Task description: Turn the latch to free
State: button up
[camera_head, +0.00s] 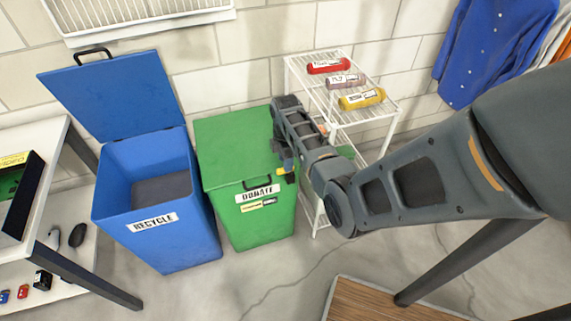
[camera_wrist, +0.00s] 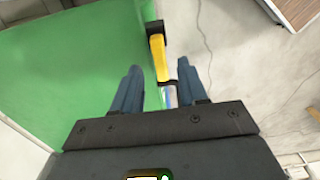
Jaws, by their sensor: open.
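The latch is a small yellow bar with a black end (camera_wrist: 157,58) on the front edge of the green DONATE bin (camera_head: 232,150); in the head view the latch (camera_head: 282,171) shows just below my gripper. The bin's green lid (camera_wrist: 75,70) is down. My gripper (camera_wrist: 160,80) is open, with its two blue-grey fingers apart. In the wrist view the yellow bar's lower end lies between the fingertips, its black end beyond them. I cannot tell whether a finger touches it. In the head view my gripper (camera_head: 286,163) is over the bin's right front corner.
The blue RECYCLE bin (camera_head: 160,215) stands left with its lid (camera_head: 112,95) raised. A white wire rack (camera_head: 370,118) with red, pinkish and yellow bottles is behind right. A white table (camera_head: 45,165) is at left, a wooden surface (camera_head: 375,302) in front. Blue clothing (camera_head: 490,50) hangs at right.

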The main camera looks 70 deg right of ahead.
jog(key=shift+r, duration=2.35)
jog(key=s+a+f+m+t+h, duration=0.1)
jog(key=s+a+f+t+h, duration=0.15)
jog(key=a, duration=0.65)
jog(key=s+a+f+m+t+h, duration=0.1)
jog(key=s+a+f+m+t, duration=0.2)
jog(key=a, duration=0.6)
jog(key=s+a+r+t, duration=0.3)
jog(key=s+a+r, duration=0.4)
jog(key=a, duration=0.4)
jog(key=s+a+r+m+t+y, duration=0.1)
jog(key=s+a+r+t, duration=0.1)
jog(key=r, duration=0.6)
jog(key=s+a+r+m+t+y, duration=0.1)
jog(key=s+a+r+t, duration=0.1)
jog(key=s+r, duration=0.3)
jog(key=s+a+r+m+t+y, duration=0.1)
jog(key=s+a+r+m+t, duration=0.1)
jog(key=r, duration=0.9)
jog(key=s+a, duration=0.1)
jog(key=a, duration=0.1)
jog(key=shift+s+a, duration=0.3)
jog(key=shift+a, duration=0.05)
jog(key=shift+r+y, duration=0.1)
jog(key=shift+y, duration=0.15)
